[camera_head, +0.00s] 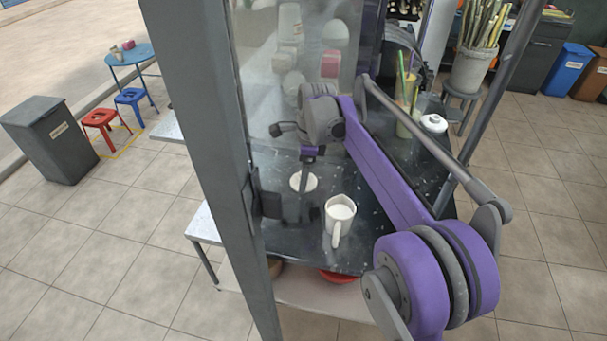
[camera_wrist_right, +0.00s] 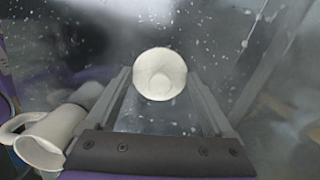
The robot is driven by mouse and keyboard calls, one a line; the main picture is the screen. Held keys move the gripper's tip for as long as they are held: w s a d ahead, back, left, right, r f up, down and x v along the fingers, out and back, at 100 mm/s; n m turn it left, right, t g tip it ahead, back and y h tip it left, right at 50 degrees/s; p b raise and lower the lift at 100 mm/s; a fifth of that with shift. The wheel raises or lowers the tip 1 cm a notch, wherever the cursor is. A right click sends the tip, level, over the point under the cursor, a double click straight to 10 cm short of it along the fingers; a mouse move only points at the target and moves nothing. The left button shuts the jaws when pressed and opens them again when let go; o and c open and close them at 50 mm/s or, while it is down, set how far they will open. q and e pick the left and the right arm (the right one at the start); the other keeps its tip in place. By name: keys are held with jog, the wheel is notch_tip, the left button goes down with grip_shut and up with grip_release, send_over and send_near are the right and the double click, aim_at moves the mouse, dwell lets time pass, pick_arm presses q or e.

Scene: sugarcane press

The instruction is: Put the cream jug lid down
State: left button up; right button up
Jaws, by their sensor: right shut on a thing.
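The cream jug lid (camera_head: 303,182) is a small round white disc. It shows close to the dark speckled counter (camera_head: 290,235) in the head view; I cannot tell whether it touches it. In the right wrist view the lid (camera_wrist_right: 160,75) sits between my finger ends, its knob facing the camera. My right gripper (camera_head: 308,160) is shut on it, pointing down from above. The cream jug (camera_head: 335,226), white with a handle, stands open on the counter, to the right of the lid and nearer the head camera. The jug (camera_wrist_right: 50,138) also shows at left in the wrist view. My left gripper is out of view.
A grey post (camera_head: 208,110) and a clear panel (camera_head: 270,80) stand at the counter's left side. A drink glass with a green straw (camera_head: 404,122) and a white lidded pot (camera_head: 433,123) stand farther back right.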

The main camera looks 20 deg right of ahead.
jog(key=shift+f, duration=0.2)
jog(key=o, duration=1.1)
jog(key=shift+r, duration=0.1)
jog(key=shift+r, duration=0.25)
jog(key=r, duration=0.4)
jog(key=d+r+p, duration=0.1)
jog(key=r, duration=0.6)
jog(key=shift+s+d+r, duration=0.15)
jog(key=shift+s+r, duration=0.15)
jog(key=shift+r, duration=0.05)
